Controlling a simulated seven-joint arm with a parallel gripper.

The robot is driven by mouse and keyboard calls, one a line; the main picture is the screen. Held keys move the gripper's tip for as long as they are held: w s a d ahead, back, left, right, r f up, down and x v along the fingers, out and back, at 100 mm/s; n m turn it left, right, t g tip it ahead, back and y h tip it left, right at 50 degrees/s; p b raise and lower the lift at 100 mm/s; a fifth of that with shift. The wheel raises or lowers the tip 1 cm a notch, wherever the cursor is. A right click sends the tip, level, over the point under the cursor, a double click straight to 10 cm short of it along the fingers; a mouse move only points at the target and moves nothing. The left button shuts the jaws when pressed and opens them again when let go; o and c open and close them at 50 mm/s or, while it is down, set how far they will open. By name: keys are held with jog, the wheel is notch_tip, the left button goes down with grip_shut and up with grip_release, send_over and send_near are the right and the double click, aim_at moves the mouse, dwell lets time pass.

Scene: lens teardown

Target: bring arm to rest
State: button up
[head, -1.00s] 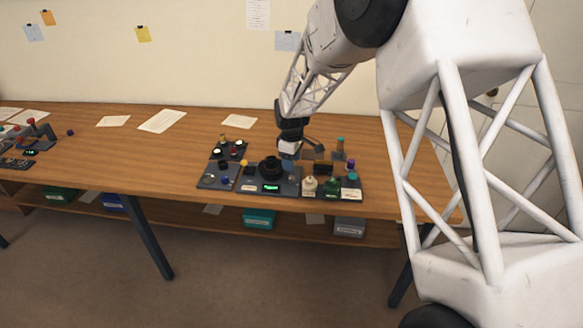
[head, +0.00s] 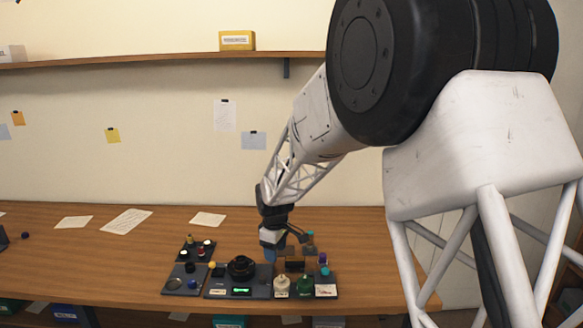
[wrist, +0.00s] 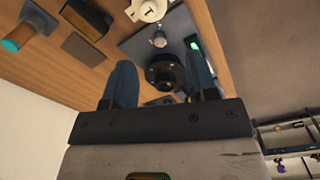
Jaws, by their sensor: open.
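My gripper (head: 270,245) hangs over the wooden bench, just right of the black lens (head: 241,267), which sits on a dark base plate with a lit green display (head: 241,291). In the wrist view, my gripper's two blue fingers (wrist: 160,85) stand apart with nothing between them. The lens (wrist: 165,70) shows beyond the fingers and between them in that view, apart from them as far as I can tell. The fingertips are small and partly dark in the head view.
A tray of small parts (head: 185,268) lies left of the lens. Several bottles and knobs, including a cream one (head: 282,287), stand to its right. Papers (head: 126,221) lie at the back left of the bench. A wall shelf holds a yellow box (head: 237,40). The bench's left part is largely clear.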

jog(key=s+d+r+m+t, duration=0.1)
jog(key=s+d+r+m, duration=0.2)
jog(key=s+d+r, duration=0.5)
jog(key=s+d+r+m, duration=0.4)
jog(key=s+d+r, duration=0.3)
jog(key=s, duration=0.4)
jog(key=s+d+m, duration=0.3)
jog(key=s+d, duration=0.1)
jog(key=s, duration=0.8)
jog(key=s+d+m+t, duration=0.1)
jog(key=s+d+m, duration=0.2)
jog(key=s, duration=0.9)
jog(key=shift+d+r+m, duration=0.3)
jog(key=shift+d+r, duration=0.15)
jog(key=shift+d, duration=0.5)
